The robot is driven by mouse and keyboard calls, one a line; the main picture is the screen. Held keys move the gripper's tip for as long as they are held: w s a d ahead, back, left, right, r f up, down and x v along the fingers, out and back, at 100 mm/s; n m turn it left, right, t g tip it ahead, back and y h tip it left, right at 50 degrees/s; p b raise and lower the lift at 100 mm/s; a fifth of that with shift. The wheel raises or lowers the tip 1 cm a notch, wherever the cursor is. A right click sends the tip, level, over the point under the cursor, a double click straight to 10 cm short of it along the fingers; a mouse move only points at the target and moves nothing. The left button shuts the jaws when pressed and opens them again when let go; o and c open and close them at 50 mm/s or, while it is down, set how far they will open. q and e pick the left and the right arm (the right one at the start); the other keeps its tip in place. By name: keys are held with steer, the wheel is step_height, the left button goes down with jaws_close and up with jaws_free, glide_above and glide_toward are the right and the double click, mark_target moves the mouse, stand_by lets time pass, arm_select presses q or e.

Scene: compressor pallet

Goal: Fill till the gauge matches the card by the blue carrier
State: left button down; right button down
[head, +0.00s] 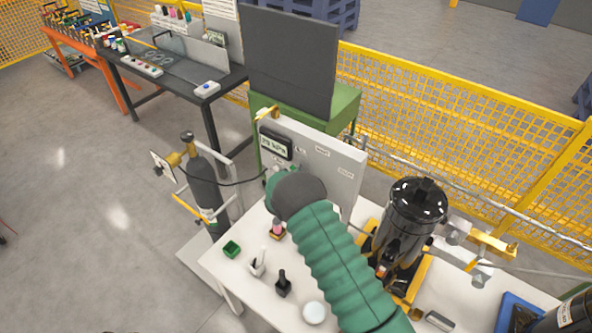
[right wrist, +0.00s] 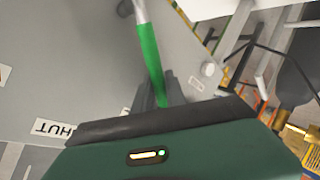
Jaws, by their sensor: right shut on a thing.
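The gauge, a dark box with a pale lit display (head: 275,143), sits at the upper left of the grey panel (head: 345,180); its digits are too small to read surely. My right gripper (right wrist: 158,98) is shut on a green-sleeved lever (right wrist: 150,55) in front of the panel. In the head view my dark gripper body and green arm hide the lever. A label ending in "HUT" (right wrist: 53,129) shows upside down beside it. A blue carrier (head: 512,313) is partly in view at the lower right. I cannot make out a card by it. My left gripper is out of view.
A dark cylinder (head: 203,185) with a brass valve stands left of the white table (head: 222,268). A black tank (head: 418,205) on a yellow frame stands right of my arm. Yellow mesh fencing (head: 440,120) runs behind.

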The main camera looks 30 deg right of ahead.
steer(key=shift+w+a+r, duration=0.15)
steer(key=shift+a, duration=0.05)
steer(key=c, duration=1.7)
jaws_free()
steer(key=shift+c, duration=0.2)
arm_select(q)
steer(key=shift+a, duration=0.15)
arm_select(e)
steer(key=shift+o, duration=0.5)
steer(key=shift+a, duration=0.1)
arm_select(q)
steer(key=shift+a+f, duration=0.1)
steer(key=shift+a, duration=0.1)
arm_select(e)
steer(key=shift+a, duration=0.1)
